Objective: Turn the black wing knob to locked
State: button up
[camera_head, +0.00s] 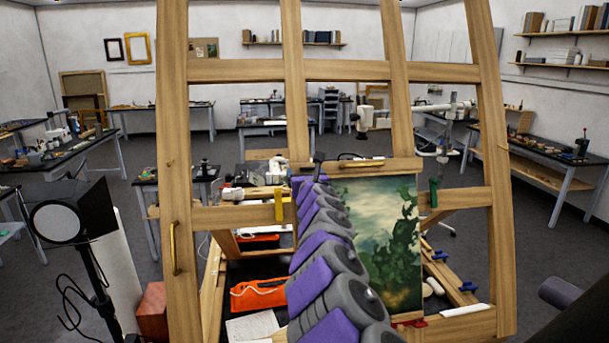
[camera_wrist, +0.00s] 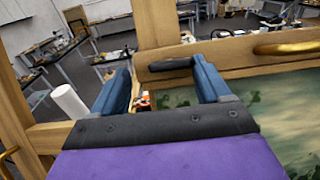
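The black wing knob (camera_head: 318,157) sits at the left end of the easel's wooden crossbar (camera_head: 375,167), above the painting. In the wrist view the knob (camera_wrist: 170,63) is a dark bar lying nearly level in the picture, between my blue fingers. My gripper (camera_wrist: 162,68) is open, with its fingers spread to either side of the knob. The knob's right end appears close to the right finger; I cannot tell whether they touch. In the head view my purple and grey arm hides most of the gripper. No locked marking is legible.
A brass handle (camera_head: 362,162) is on the crossbar right of the knob; it also shows in the wrist view (camera_wrist: 285,47). The green landscape painting (camera_head: 385,235) stands below. Tall easel posts (camera_head: 174,130) flank the arm. A black lamp (camera_head: 72,212) stands at left.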

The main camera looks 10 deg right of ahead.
jog(key=shift+s+d+r, duration=0.15)
jog(key=shift+s+d, duration=0.15)
jog(key=shift+d, duration=0.3)
jog(key=shift+w+d, duration=0.1)
jog(key=shift+d, duration=0.35)
jog(key=shift+c, duration=2.2)
jog(key=shift+a, duration=0.65)
jog(key=c, duration=0.4)
jog(key=shift+c, duration=0.9)
jog(key=shift+d, duration=0.25)
